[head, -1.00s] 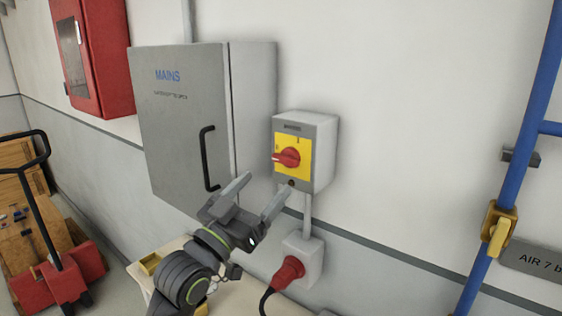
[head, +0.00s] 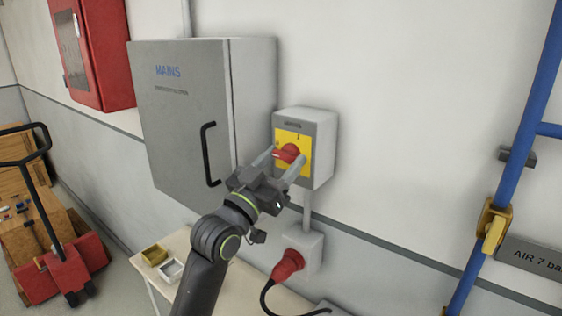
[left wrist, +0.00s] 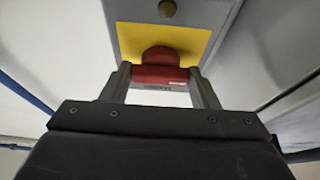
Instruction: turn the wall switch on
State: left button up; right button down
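The wall switch (head: 322,150) is a light grey box with a yellow plate and a red rotary handle (head: 289,152). The handle lies about sideways, pointing left in the head view. My left gripper (head: 285,158) is at the plate with one finger on each side of the handle. In the left wrist view the red handle (left wrist: 160,74) lies crosswise between the fingertips, close to both; I cannot tell whether they touch it. The fingers look still spread. A round dark button (left wrist: 167,8) is on the box. My right gripper is not in view.
A grey MAINS cabinet (head: 180,120) with a black handle is left of the switch. A socket with a red plug (head: 288,265) is below it. A table (head: 180,245) with small trays stands underneath. A blue pipe (head: 515,160) with a yellow valve is at the right.

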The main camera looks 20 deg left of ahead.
pick_arm(q)
jog(key=c, duration=0.4)
jog(key=shift+f, duration=0.1)
